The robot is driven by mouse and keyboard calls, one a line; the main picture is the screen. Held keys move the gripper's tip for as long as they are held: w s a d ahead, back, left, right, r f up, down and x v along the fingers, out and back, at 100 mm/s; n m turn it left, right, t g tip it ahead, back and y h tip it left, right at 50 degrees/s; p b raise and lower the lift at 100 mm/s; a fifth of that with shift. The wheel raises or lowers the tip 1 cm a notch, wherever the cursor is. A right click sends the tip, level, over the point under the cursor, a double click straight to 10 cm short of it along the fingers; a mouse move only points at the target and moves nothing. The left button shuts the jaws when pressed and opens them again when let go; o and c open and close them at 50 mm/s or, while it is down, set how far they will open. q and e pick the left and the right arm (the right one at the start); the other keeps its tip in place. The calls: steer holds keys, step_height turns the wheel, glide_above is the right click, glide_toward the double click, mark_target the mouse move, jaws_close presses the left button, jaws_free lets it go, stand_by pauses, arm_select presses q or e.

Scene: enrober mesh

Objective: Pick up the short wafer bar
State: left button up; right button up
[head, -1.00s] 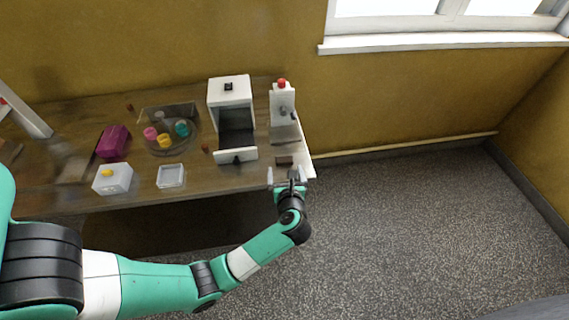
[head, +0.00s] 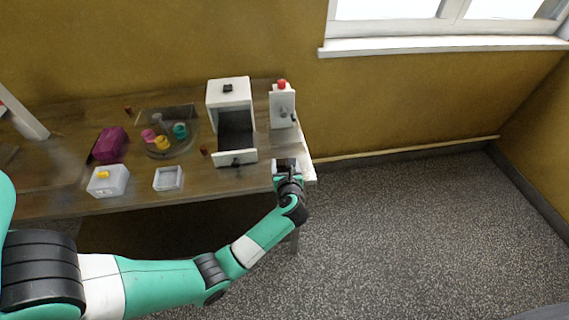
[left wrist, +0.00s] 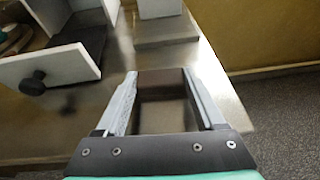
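The short wafer bar is a small dark brown block (left wrist: 162,79) between the fingers of my left gripper in the left wrist view. In the head view the left gripper (head: 287,165) is at the right front corner of the table and largely covers the bar. In the left wrist view the gripper's (left wrist: 160,88) two grey fingers stand wide apart, one on each side of the bar. Whether they touch its sides I cannot tell. The bar appears low, at the table top. My right gripper is not in view.
A white machine (head: 229,93) with an open front stands behind and left of the gripper. A white stand (head: 281,105) with a red knob is just behind it.

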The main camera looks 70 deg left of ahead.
arm_select(q)
steer(key=c, duration=0.4)
steer(key=shift+r, duration=0.1)
steer(key=shift+r, duration=0.3)
step_height(320, 180, up, 3)
steer(key=shift+f+p, duration=0.2)
steer(key=shift+p, duration=0.85)
steer(key=s+d+r+p, duration=0.5)
steer(key=s+d+r, duration=0.2)
steer(key=d, duration=0.5)
step_height(320, 180, up, 3)
steer(key=shift+d+f, duration=0.15)
steer(key=shift+f, duration=0.05)
